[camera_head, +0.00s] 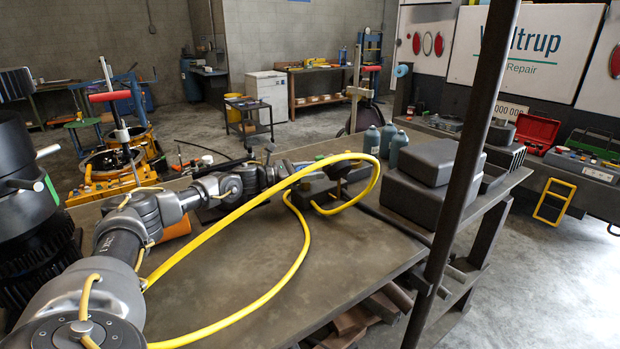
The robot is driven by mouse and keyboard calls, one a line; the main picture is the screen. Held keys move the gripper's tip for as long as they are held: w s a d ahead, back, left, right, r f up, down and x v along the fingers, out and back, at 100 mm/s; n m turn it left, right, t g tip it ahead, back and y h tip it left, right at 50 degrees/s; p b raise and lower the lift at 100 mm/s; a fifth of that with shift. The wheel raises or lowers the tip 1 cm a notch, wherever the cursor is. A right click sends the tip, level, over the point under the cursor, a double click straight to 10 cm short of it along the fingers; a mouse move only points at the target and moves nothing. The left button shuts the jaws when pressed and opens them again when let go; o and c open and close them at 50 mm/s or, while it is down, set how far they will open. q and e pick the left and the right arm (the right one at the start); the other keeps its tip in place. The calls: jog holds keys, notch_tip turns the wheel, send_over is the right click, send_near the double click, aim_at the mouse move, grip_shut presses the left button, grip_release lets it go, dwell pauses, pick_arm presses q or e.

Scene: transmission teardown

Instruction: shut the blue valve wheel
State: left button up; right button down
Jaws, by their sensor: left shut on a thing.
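My left arm reaches from the lower left across the workbench. My left gripper (322,174) is at its far end, over the middle back of the bench, partly behind a yellow cable. It is shut at a dark round part (339,169) above a dark block; the contact is too small to make out. No blue valve wheel shows clearly. A small teal-blue round thing (402,71) shows at the back, well apart from the gripper; I cannot tell if it is a wheel. My right gripper is not in view.
The yellow cable (305,250) loops over the bench (350,265). Teal bottles (372,141) and dark cases (425,190) stand at the bench's back right. A dark upright post (463,170) rises at the right. The bench's front middle is clear.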

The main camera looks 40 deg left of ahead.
pick_arm(q)
jog(key=shift+f, duration=0.15)
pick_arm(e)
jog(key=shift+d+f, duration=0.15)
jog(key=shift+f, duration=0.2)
pick_arm(q)
jog(key=shift+m+g+h, duration=0.3)
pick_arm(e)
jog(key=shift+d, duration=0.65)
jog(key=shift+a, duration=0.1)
pick_arm(q)
jog(key=o, duration=1)
jog(key=shift+s+a, duration=0.1)
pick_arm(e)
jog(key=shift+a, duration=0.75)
